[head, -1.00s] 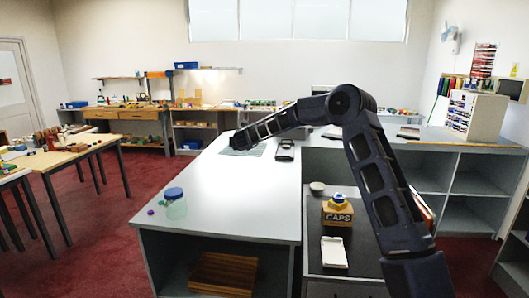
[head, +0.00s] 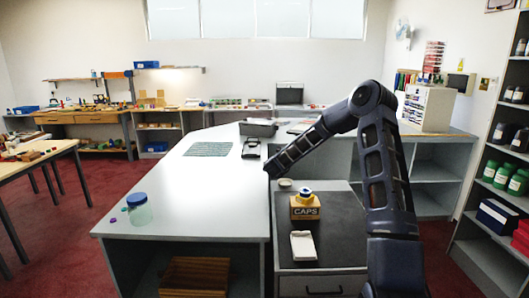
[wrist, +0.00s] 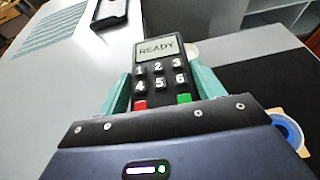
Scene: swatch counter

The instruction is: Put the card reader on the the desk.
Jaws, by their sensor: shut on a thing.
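The card reader (wrist: 158,68) is dark, with a grey screen reading READY, number keys and a red and a green key. My gripper (wrist: 161,84) is shut on it, with a teal finger on each side. In the head view my gripper (head: 271,169) is at the arm's end, by the right edge of the white counter top (head: 195,190); the card reader cannot be made out there. A lower dark top (head: 335,245) adjoins on the right. I cannot tell which surface is called the desk.
On the dark top stand a CAPS box (head: 305,211), a white tray (head: 303,246) and a small round dish (head: 285,184). On the white top are a lidded jar (head: 139,211), a green mat (head: 208,149) and a black device (head: 251,148). The white top's middle is clear.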

